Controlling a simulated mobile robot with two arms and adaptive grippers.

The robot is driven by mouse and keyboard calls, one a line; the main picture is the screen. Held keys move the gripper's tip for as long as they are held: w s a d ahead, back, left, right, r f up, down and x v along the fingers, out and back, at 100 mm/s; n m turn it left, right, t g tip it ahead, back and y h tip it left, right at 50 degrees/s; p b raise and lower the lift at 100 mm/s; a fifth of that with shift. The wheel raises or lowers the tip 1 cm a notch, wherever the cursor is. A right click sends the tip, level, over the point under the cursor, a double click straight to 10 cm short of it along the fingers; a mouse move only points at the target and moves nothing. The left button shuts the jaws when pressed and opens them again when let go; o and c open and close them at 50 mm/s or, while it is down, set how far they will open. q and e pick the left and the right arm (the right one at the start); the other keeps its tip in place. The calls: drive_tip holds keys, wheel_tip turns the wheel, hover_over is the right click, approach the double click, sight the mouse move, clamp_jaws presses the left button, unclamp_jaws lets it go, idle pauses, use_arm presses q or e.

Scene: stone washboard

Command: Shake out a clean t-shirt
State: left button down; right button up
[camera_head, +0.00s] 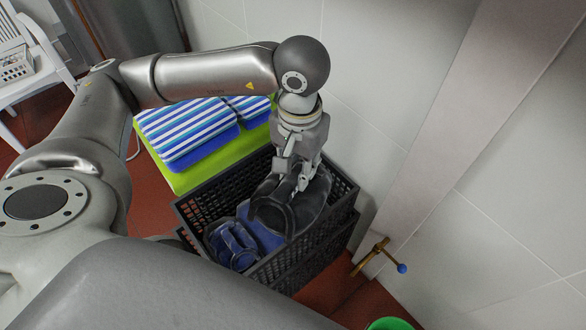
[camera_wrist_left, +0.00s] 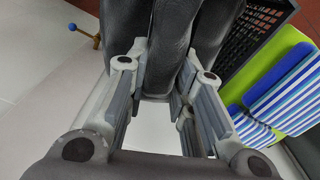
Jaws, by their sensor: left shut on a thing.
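My left gripper (camera_head: 293,182) reaches down over a black plastic crate (camera_head: 308,252) and is shut on black footwear (camera_head: 308,205), which looks like a pair of slippers or sandals. The footwear is at the crate's opening; I cannot tell whether it still rests on anything below. In the left wrist view, the black footwear (camera_wrist_left: 172,35) lies between the fingers (camera_wrist_left: 158,72). Blue sandals (camera_head: 236,246) lie inside the crate beside it. I can make out no t-shirt in either view. My right gripper is not in view.
Blue-and-white striped folded pieces (camera_head: 185,125) lie on a lime-green surface (camera_head: 190,178) behind the crate. A tiled wall (camera_head: 375,85) stands close on the right, with a brass tap (camera_head: 370,257) low down. A green container (camera_head: 390,324) and a white chair (camera_head: 32,65) show at the edges.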

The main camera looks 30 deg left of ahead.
use_arm(q)
drive_tip(key=shift+f, duration=0.75)
wheel_tip(320, 180, up, 15)
wheel_tip(320, 180, down, 15)
drive_tip(key=shift+f, duration=0.1)
drive_tip(key=shift+r, duration=0.2)
